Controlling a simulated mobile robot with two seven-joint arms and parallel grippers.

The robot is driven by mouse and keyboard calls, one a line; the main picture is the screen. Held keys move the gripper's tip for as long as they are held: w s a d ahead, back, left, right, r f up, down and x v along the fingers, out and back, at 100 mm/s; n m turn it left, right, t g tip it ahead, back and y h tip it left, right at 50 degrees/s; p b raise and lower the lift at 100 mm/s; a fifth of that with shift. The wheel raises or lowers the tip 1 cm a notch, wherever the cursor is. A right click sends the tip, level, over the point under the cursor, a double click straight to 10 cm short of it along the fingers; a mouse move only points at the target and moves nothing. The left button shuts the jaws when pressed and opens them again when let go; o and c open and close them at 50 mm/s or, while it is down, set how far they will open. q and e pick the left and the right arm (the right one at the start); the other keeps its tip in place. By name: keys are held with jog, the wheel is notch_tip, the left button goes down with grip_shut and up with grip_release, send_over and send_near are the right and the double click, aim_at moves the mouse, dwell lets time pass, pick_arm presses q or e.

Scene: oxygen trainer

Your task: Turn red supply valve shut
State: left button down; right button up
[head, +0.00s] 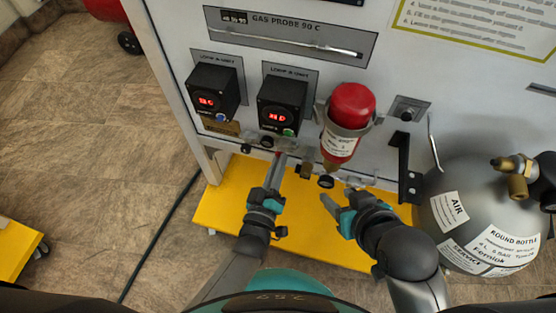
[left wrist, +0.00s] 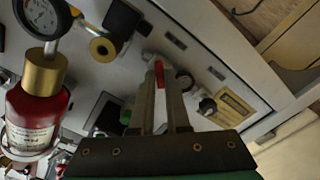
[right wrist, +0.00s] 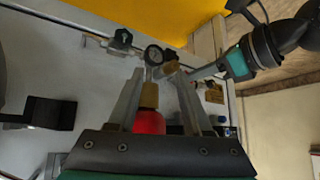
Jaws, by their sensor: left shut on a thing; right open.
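The red supply valve handle (head: 281,158) shows as a thin red strip low on the panel front, below the two black meter boxes. My left gripper (head: 276,175) reaches up to it. In the left wrist view the red handle (left wrist: 159,70) sits between the two fingers of my left gripper (left wrist: 161,85), which are shut on it. The valve body is mostly hidden by the fingers. My right gripper (head: 340,197) is open and empty, below the red bottle (head: 351,105) and apart from it. In the right wrist view the bottle's red body (right wrist: 149,122) lies behind my right gripper (right wrist: 163,85).
A small round gauge (head: 326,181) and brass fittings sit under the panel, between my grippers. A grey round air bottle (head: 478,214) stands at the right, beside a black bracket (head: 405,168). A yellow platform (head: 225,212) lies below. A black cable (head: 160,235) crosses the floor.

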pick_arm(q)
jog(key=m+p, duration=0.1)
jog(key=m, duration=0.6)
jog(key=shift+m, duration=0.4)
pick_arm(e)
jog(key=s+d+g, duration=0.1)
jog(key=s+d+g+h, duration=0.1)
jog(key=s+d+r+g, duration=0.1)
jog(key=shift+s+d+m+h, duration=0.25)
jog(key=shift+d+m+h, duration=0.05)
jog(key=shift+d, duration=0.05)
pick_arm(q)
jog(key=shift+m, duration=0.3)
pick_arm(e)
jog(key=shift+s+d, duration=0.1)
pick_arm(q)
jog(key=c, duration=0.9)
grip_release()
